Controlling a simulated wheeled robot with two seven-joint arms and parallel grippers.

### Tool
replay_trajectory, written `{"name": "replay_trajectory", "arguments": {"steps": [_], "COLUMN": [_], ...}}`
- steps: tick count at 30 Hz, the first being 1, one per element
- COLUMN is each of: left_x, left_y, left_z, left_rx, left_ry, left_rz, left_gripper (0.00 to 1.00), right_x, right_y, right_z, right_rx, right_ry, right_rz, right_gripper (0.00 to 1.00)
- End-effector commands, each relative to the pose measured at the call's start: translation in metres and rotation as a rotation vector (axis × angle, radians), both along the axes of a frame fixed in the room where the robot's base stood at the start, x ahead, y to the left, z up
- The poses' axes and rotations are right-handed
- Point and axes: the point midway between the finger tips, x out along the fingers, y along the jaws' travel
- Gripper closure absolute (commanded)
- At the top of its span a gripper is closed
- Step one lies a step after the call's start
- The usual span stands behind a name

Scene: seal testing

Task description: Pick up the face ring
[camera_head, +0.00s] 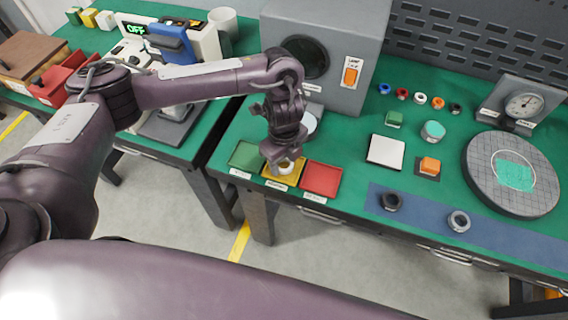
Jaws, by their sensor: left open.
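My left gripper (284,162) points down over the yellow tray (271,181) at the bench's front left. Its jaws are open. A small white ring-like piece shows right at its fingertips, partly hidden by them; I cannot tell whether they touch it. Two other rings lie on the blue strip: a dark one (391,202) and a grey metal one (458,221). No label I can read shows which ring is the face ring. My right gripper is out of the frame.
A green tray (246,155) and a red tray (321,179) flank the yellow one. A grey machine (345,50) stands behind. A white plate (386,150), an orange block (430,165), several small coloured rings and a round gridded plate (480,170) are to the right.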

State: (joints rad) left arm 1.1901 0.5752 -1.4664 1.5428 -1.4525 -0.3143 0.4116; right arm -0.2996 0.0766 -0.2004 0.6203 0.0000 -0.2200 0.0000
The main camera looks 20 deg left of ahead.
Motion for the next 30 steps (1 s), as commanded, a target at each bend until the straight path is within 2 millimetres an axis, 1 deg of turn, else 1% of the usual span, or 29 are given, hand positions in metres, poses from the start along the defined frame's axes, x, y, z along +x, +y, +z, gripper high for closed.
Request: {"name": "replay_trajectory", "arguments": {"steps": [1,7,14,17,20,23,25,30], "left_x": [0.0,0.0,0.0,0.001,0.001,0.002,0.002,0.002], "left_y": [0.0,0.0,0.0,0.0,-0.001,0.0,0.0,0.0], "left_z": [0.0,0.0,0.001,0.005,0.013,0.029,0.046,0.097], "left_rx": [0.0,0.0,0.0,-0.001,-0.002,-0.001,-0.001,0.002], "left_ry": [0.0,0.0,-0.001,-0.002,-0.003,-0.005,-0.008,-0.009], "left_rz": [0.0,0.0,0.0,-0.001,-0.002,-0.002,-0.004,-0.003], "left_gripper": [0.55,0.81,0.82,0.82,0.82,0.82,0.82,0.82], "right_x": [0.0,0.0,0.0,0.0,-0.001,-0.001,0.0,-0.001], "right_y": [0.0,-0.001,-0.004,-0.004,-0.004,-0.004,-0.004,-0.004], "right_z": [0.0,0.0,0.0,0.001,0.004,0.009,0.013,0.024], "right_rx": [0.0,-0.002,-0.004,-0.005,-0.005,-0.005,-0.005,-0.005], "right_ry": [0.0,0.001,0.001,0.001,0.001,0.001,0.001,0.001], "right_rz": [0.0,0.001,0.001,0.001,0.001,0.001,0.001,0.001], "right_gripper": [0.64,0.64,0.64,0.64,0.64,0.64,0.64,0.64]}}
